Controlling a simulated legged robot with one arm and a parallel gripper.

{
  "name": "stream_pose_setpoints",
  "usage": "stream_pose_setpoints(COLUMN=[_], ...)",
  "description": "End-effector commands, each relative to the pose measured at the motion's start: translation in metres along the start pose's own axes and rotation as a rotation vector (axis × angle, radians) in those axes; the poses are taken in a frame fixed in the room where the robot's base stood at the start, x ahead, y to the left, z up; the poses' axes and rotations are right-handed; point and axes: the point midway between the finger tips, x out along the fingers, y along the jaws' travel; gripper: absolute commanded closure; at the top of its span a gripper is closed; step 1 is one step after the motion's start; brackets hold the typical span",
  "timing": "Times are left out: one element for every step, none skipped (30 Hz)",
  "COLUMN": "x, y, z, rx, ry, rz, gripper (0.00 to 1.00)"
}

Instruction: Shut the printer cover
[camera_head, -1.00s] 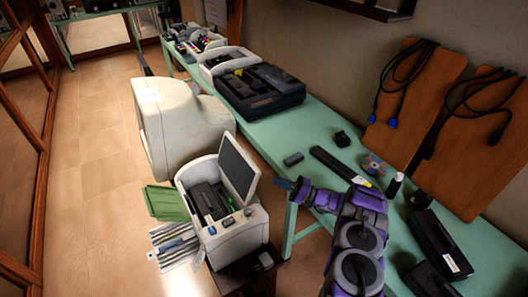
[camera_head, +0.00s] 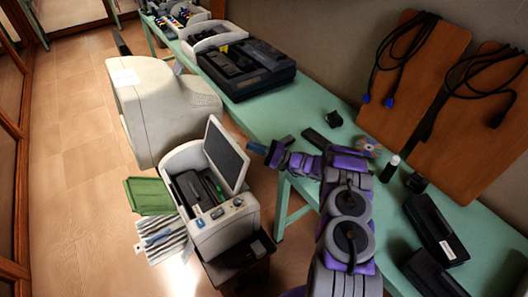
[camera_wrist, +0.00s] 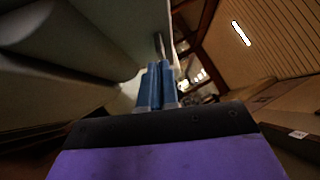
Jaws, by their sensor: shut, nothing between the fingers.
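The printer (camera_head: 222,215) is a small white machine on a dark stand, left of my arm. Its cover (camera_head: 226,153) stands raised and tilted, with a grey panel face, and the dark inside of the printer shows. My gripper (camera_head: 258,148) has blue fingers and is just right of the cover's upper part, close to it; I cannot tell whether they touch. In the wrist view the blue fingers (camera_wrist: 156,84) are together with nothing between them. A large pale surface (camera_wrist: 100,25) fills the upper left there, probably the cover or printer.
A large beige monitor (camera_head: 160,110) stands behind the printer. The green table (camera_head: 310,122) runs along the wall with black equipment (camera_head: 250,70) and boards with cables (camera_head: 415,65). A green sheet (camera_head: 150,196) and a striped paper (camera_head: 160,238) stick out left of the printer.

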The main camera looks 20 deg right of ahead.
Motion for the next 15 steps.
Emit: stream_pose_setpoints(x=[0.006,0.010,0.015,0.017,0.020,0.023,0.025,0.027,0.029,0.030,0.031,0.031,0.032,0.032,0.033], y=[0.001,0.001,0.001,0.001,0.000,0.000,0.001,0.001,0.001,0.001,0.001,0.001,0.001,0.001,0.001], z=[0.000,-0.001,-0.001,-0.001,-0.002,-0.002,-0.002,-0.001,-0.001,-0.001,-0.001,-0.001,0.000,0.000,0.000], rx=[0.000,0.000,0.000,0.000,0.000,0.000,0.000,0.000,0.000,0.000,0.000,0.000,0.000,-0.001,-0.001], ry=[-0.001,-0.001,0.000,0.000,0.002,0.002,0.002,0.001,0.001,0.001,0.001,0.002,0.002,0.002,0.002], rz=[0.001,0.000,0.001,0.000,-0.001,-0.001,0.000,0.000,0.001,0.001,0.000,0.001,0.001,0.001,0.002], gripper=[1.00,1.00,1.00,1.00,1.00,1.00,1.00,1.00,1.00,1.00,1.00,1.00,1.00,1.00,1.00])
